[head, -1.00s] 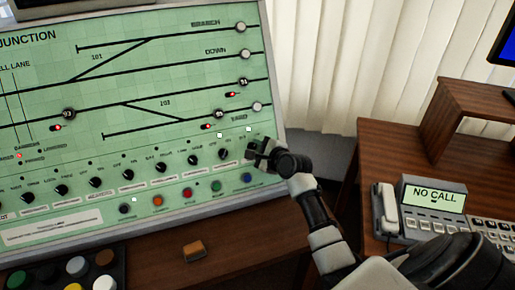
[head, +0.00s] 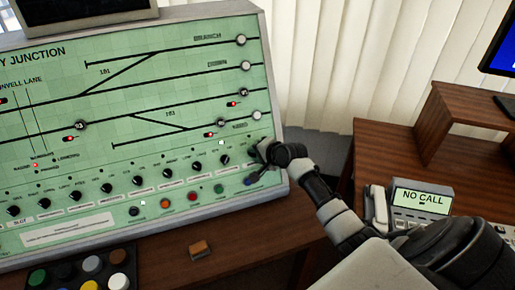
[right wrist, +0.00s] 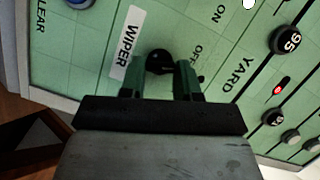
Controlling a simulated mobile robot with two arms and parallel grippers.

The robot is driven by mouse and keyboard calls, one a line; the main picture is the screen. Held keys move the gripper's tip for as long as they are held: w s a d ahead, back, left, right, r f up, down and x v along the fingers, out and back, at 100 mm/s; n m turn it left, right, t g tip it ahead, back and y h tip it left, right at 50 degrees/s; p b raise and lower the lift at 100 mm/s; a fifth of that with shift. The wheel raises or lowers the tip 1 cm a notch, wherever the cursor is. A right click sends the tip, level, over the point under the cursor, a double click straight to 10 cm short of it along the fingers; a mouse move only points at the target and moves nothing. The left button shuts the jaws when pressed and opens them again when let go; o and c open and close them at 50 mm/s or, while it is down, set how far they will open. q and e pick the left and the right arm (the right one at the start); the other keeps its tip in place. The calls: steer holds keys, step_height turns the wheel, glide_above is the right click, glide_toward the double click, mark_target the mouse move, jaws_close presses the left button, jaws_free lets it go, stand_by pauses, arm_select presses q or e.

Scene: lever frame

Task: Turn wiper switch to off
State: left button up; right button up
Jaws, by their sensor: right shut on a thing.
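The wiper switch (right wrist: 160,62) is a round black knob on the green panel, beside a white WIPER label (right wrist: 127,42) in the right wrist view. ON and OFF are printed on its other side. My right gripper (right wrist: 160,76) has one dark finger on each side of the knob and is shut on it. I cannot make out where the knob points. In the head view my right gripper (head: 257,154) is at the right end of the panel's knob row and covers the switch. My left gripper is not in view.
The sloped control panel (head: 70,130) carries a row of black knobs and coloured buttons (head: 193,196) below them. A small orange-brown block (head: 200,248) lies on the desk. A phone console (head: 422,203) reading NO CALL stands at the right, partly behind my arm.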

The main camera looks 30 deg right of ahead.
steer(key=shift+a+n+g+p, duration=0.1)
steer(key=shift+n+g+p, duration=0.3)
steer(key=shift+n+p, duration=0.8)
steer(key=shift+n, duration=0.3)
steer(key=o, duration=0.9)
steer(key=shift+w, duration=0.1)
steer(key=shift+r, duration=0.1)
steer(key=b+v, duration=0.1)
steer(key=v, duration=0.9)
steer(key=shift+s+a+r, duration=0.1)
steer(key=shift+s+r, duration=0.15)
steer(key=shift+s, duration=0.05)
